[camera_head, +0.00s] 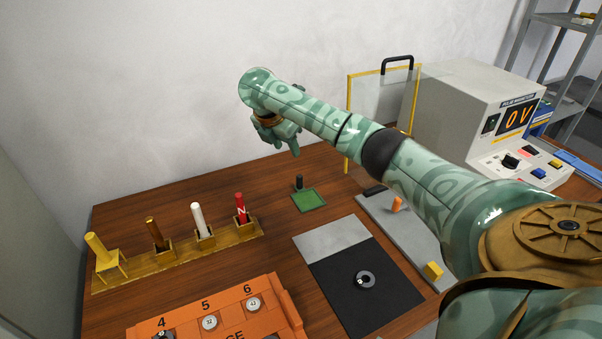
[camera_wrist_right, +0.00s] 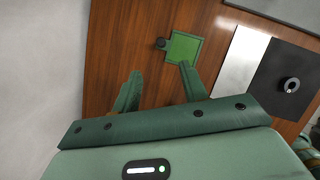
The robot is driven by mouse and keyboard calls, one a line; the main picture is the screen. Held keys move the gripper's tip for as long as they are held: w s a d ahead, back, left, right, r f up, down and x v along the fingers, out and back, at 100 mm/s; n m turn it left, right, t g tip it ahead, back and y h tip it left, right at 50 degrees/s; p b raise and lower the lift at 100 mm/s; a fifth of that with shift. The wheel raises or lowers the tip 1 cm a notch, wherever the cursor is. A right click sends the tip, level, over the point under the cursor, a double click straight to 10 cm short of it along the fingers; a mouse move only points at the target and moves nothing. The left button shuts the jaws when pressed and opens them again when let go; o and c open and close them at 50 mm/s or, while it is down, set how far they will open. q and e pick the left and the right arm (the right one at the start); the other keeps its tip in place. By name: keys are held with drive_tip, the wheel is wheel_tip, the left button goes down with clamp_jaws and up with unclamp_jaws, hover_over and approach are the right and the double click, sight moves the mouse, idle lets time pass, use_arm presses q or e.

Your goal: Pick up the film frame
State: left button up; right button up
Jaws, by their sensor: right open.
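The film frame (camera_head: 309,200) looks like a small green square lying flat on the wooden table, with a short upright black grip (camera_head: 299,183) at its back-left edge. In the right wrist view the green square (camera_wrist_right: 184,47) and its grip (camera_wrist_right: 160,44) lie just beyond the fingertips. My right gripper (camera_head: 281,146) is open and empty, raised above the table, behind and a little left of the green square in the head view. Its two fingers (camera_wrist_right: 160,76) are apart with bare table between them. My left gripper is in neither view.
A wooden rack (camera_head: 180,256) with several upright rods stands left. An orange numbered block (camera_head: 213,324) is at the front. A clear yellow-edged panel (camera_head: 353,120) and a voltage meter box (camera_head: 460,95) stand right.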

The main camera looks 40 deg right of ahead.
sight(299, 176)
drive_tip(key=b+x, duration=0.7)
drive_tip(key=x, duration=0.4)
drive_tip(key=shift+f, duration=0.2)
drive_tip(key=b+x, duration=0.2)
drive_tip(key=x, duration=0.1)
drive_tip(key=b+x, duration=0.2)
drive_tip(key=shift+a+f, duration=0.15)
drive_tip(key=shift+a, duration=0.1)
drive_tip(key=shift+d+f, duration=0.15)
drive_tip(key=shift+f, duration=0.05)
drive_tip(key=shift+r, duration=0.3)
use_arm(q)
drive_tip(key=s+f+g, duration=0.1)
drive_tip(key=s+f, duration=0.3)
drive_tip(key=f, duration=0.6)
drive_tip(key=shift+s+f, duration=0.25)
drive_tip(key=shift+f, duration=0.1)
use_arm(e)
clamp_jaws()
